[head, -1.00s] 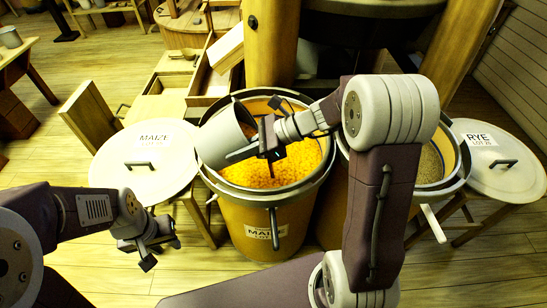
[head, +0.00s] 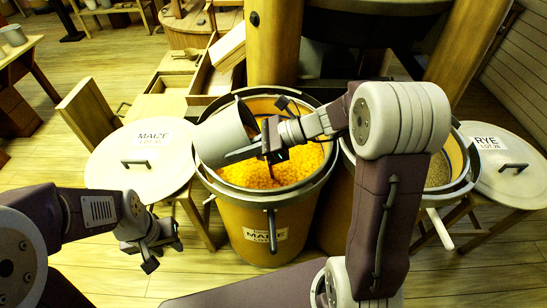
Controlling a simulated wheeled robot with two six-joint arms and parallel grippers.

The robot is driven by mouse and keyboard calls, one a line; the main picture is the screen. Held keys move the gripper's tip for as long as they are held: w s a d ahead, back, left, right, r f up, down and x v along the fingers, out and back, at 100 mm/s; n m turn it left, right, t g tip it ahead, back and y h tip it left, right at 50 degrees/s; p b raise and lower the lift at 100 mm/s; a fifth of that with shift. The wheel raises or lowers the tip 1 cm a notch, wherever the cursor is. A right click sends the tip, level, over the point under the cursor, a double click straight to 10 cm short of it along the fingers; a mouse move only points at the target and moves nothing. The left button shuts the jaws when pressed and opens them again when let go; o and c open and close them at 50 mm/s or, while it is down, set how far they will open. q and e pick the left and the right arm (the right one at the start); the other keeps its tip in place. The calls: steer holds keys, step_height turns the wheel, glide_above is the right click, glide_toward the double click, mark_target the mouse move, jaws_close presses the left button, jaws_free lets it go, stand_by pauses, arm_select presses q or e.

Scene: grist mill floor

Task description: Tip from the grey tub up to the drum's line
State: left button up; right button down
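The grey tub (head: 222,137) is tilted over the left rim of the maize drum (head: 249,223), its mouth hidden from me. My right gripper (head: 262,148) is shut on the tub's side, above the drum's opening. Yellow maize (head: 290,166) lies in the drum, partly hidden by my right arm and gripper. I cannot make out a fill line inside the drum. My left gripper (head: 156,250) is low at the left, in front of the maize lid, with nothing in it; its fingers look apart.
The maize lid (head: 116,165) rests on a stand left of the drum. The rye drum (head: 452,164) stands close on the right, with the rye lid (head: 510,170) beyond it. Wooden posts (head: 271,45) rise behind. Floor at the lower left is clear.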

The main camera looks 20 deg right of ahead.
arm_select(q)
steer(key=shift+w+d+f+b, duration=0.1)
steer(key=shift+d+f+b, duration=0.05)
steer(key=shift+f+b, duration=0.3)
steer(key=shift+d+f+b, duration=0.15)
steer(key=shift+f+b, duration=0.2)
steer(key=shift+f, duration=0.15)
arm_select(e)
steer(key=shift+d+f+y, duration=0.1)
steer(key=shift+f+y, duration=0.15)
steer(key=shift+y, duration=0.05)
arm_select(q)
steer(key=shift+f, duration=0.1)
arm_select(e)
steer(key=shift+d+f+b, duration=0.1)
steer(key=shift+f+b, duration=0.2)
steer(key=shift+b, duration=0.7)
arm_select(q)
steer(key=shift+w+d+f, duration=0.1)
steer(key=shift+d+f, duration=0.15)
steer(key=shift+f, duration=0.2)
steer(key=shift+w+d+f, duration=0.1)
steer(key=shift+d+f, duration=0.1)
steer(key=shift+f, duration=0.25)
arm_select(e)
steer(key=shift+d+y, duration=0.1)
steer(key=shift+y, duration=0.2)
arm_select(q)
steer(key=shift+s, duration=0.15)
